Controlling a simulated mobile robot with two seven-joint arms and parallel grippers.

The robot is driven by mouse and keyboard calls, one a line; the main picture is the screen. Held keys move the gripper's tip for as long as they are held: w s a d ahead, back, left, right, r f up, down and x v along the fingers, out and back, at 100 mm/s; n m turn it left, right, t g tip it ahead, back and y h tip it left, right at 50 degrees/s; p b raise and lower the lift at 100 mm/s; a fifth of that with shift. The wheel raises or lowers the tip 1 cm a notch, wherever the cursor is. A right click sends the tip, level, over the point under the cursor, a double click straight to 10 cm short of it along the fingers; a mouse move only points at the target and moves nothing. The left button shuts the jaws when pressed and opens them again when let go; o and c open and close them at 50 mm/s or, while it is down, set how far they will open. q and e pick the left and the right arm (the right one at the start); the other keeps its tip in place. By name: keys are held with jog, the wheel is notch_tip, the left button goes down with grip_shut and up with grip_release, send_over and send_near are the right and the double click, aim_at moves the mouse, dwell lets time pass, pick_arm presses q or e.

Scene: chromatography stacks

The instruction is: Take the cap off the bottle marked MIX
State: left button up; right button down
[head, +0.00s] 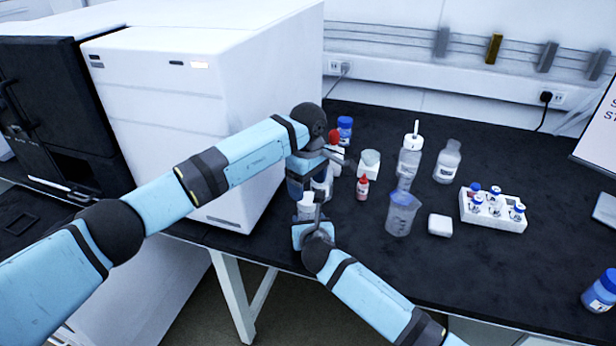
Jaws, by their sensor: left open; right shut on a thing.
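My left gripper (308,190) hangs down from its wrist near the instrument's right side and is open. Its fingertips are partly hidden among the bottles. My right gripper (316,208) reaches up from the front edge and is shut on a small white bottle (306,207), which is partly covered by the two hands. The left gripper is just above this bottle. I cannot read any label as MIX, and whether the held bottle bears that mark or its cap cannot be made out.
Close behind the grippers are a red-topped bottle (334,137), a blue-capped bottle (345,128) and a small red bottle (362,187). A beaker (401,214), a wash bottle (409,160) and a white vial rack (493,218) stand to the right. The large white instrument (215,90) blocks the left.

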aim_at(308, 199)
pick_arm(q)
jog(key=shift+f, duration=2.5)
jog(key=c, duration=0.9)
jog(key=o, duration=1)
notch_tip(308, 199, up, 8)
jog(key=shift+f, duration=0.15)
jog(key=shift+c, duration=0.5)
jog(key=shift+f, duration=3.85)
